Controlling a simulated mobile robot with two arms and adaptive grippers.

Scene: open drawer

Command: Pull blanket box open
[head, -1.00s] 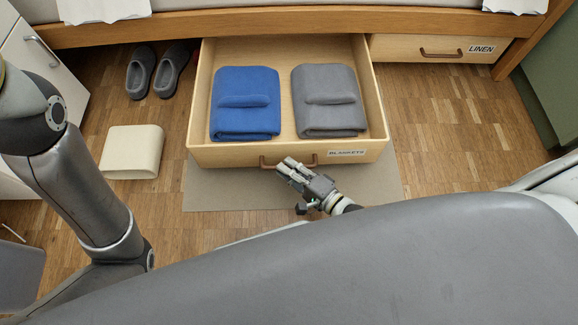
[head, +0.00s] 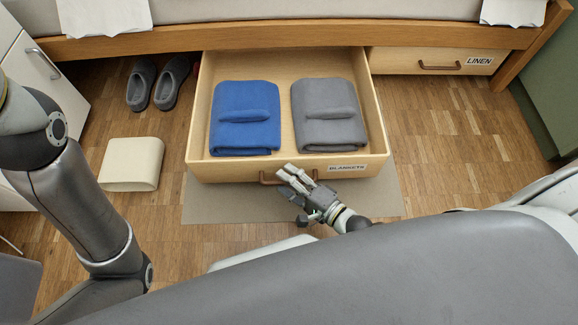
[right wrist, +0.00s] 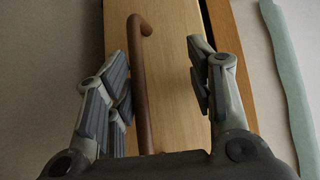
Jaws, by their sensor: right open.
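The blanket box (head: 230,171) is a light wooden drawer labelled BLANKETS, pulled out from under the bed. A folded blue blanket (head: 245,118) and a folded grey blanket (head: 328,112) lie in it. Its brown handle (head: 268,178) is on the front, partly hidden by my right gripper (head: 292,176). In the right wrist view the handle (right wrist: 142,90) lies between the open fingers of the right gripper (right wrist: 165,85), nearer the left finger. No gap to that finger can be made out clearly. My left arm shows at the left, but its gripper is out of view.
A closed drawer labelled LINEN (head: 405,60) is to the right under the bed frame (head: 300,38). Grey slippers (head: 157,84) and a cream box-like cushion (head: 132,164) are on the floor at left. A beige mat (head: 210,203) lies under the blanket box. Floor at right is clear.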

